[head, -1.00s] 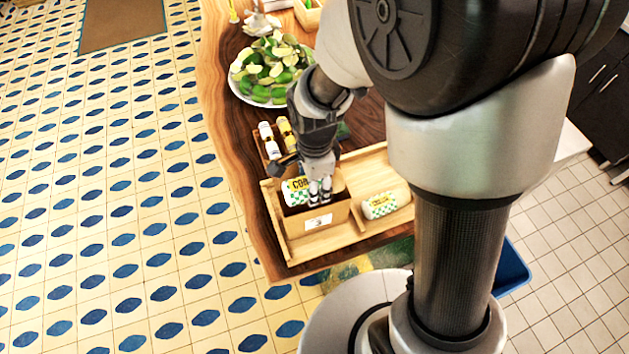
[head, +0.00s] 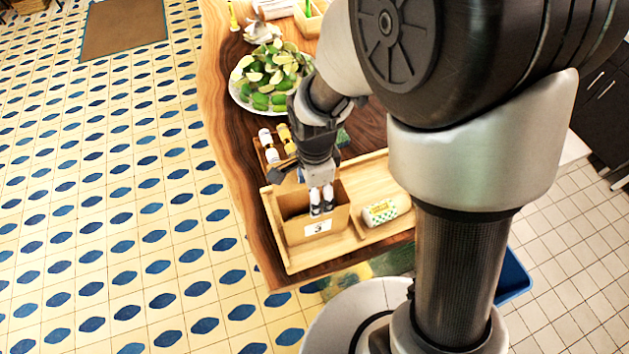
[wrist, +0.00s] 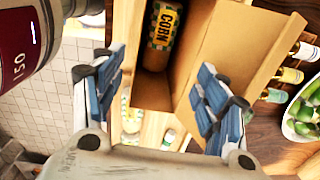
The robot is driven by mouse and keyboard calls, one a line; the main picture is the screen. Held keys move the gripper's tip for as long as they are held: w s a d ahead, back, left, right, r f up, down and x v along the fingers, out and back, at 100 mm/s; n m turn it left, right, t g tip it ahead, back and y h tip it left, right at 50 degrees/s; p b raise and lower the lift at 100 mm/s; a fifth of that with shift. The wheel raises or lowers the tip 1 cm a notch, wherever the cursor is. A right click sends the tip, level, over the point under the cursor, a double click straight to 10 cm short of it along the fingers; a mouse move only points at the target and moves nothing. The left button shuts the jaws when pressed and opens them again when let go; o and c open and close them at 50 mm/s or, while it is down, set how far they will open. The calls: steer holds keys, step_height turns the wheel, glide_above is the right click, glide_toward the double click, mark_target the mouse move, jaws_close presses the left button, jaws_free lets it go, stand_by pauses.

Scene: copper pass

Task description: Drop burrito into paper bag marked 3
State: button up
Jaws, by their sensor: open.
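The open brown paper bag (head: 295,233) stands in the wooden tray; its white label carries a dark mark that looks like a 3. A wrapped burrito with a yellow CORN label (wrist: 163,27) lies inside the bag (wrist: 225,50) in the wrist view; in the head view the bag's wall hides it. My gripper (head: 321,203) is over the bag's opening, with its fingers apart. In the wrist view the gripper (wrist: 158,85) holds nothing between its fingers. A second wrapped burrito (head: 381,211) lies in the tray to the right of the bag.
The wooden tray (head: 351,243) sits at the counter's near end. A small rack with bottles (head: 284,136) stands behind it. A plate of limes (head: 268,78) is farther back. A blue bin (head: 512,277) is below at the right.

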step_height(320, 180, up, 11)
steer(key=s+d+f+n+t+b, duration=0.4)
steer(key=s+d+f+n+b, duration=0.6)
steer(key=b, duration=1)
steer(key=s+n, duration=0.3)
steer(key=n, duration=0.2)
steer(key=shift+s+d+f, duration=0.25)
steer(key=shift+d, duration=0.1)
